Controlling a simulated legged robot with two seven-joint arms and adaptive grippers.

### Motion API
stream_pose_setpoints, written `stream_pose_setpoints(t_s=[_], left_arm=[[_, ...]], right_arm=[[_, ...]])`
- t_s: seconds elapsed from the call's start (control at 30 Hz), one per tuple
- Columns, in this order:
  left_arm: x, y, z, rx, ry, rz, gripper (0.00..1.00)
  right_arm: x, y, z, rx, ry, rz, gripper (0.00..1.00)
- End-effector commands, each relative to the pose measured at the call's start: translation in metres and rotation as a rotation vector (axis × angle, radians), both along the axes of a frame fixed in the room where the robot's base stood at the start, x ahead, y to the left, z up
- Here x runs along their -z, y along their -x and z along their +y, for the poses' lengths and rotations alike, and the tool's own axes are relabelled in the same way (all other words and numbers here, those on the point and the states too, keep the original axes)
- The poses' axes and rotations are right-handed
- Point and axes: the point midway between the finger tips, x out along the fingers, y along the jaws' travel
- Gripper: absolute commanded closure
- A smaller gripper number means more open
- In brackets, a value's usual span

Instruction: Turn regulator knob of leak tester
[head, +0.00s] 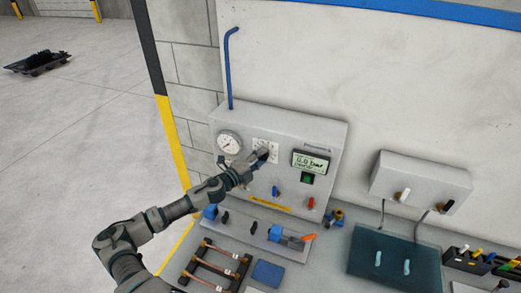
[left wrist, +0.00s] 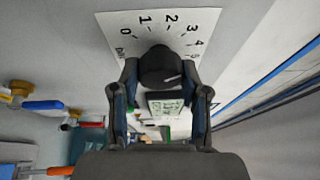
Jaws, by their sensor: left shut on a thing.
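The leak tester (head: 325,135) is a light grey box against the wall, with a round gauge, a dial scale and a green display reading about 0.0 bar. In the left wrist view the black regulator knob (left wrist: 160,66) sits in front of a white scale plate (left wrist: 157,22) with numbers from 0 upward. A pale mark shows on its lower right face. My left gripper (head: 262,156) is at the scale on the panel front. In the wrist view its two fingers (left wrist: 163,92) are on either side of the knob, shut on it. The gripper largely hides the knob in the head view.
Below the panel is a tray with copper tubes (head: 215,267) and a ledge of small fittings. Blue and red valve handles (head: 311,203) stick out near the gripper. A grey switch box (head: 420,183) and teal mat (head: 378,258) are to the right. Open floor lies left.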

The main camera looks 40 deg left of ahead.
Motion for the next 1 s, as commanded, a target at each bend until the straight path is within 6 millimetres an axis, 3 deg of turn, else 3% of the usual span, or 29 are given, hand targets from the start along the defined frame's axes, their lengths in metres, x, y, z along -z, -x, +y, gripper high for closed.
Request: stream_pose_setpoints(t_s=[0.1, 0.3, 1.0], left_arm=[[-0.004, 0.000, 0.002, -0.003, -0.105, 0.040, 0.90], [-0.003, 0.000, 0.002, -0.003, -0.288, 0.095, 0.90], [-0.005, -0.001, 0.001, -0.008, -0.911, 0.291, 0.90]], right_arm=[[-0.021, 0.000, 0.000, 0.000, 0.000, -0.001, 1.00], [-0.035, -0.001, 0.000, 0.000, 0.000, -0.001, 1.00], [-0.040, -0.001, 0.000, 0.000, 0.000, -0.002, 1.00]])
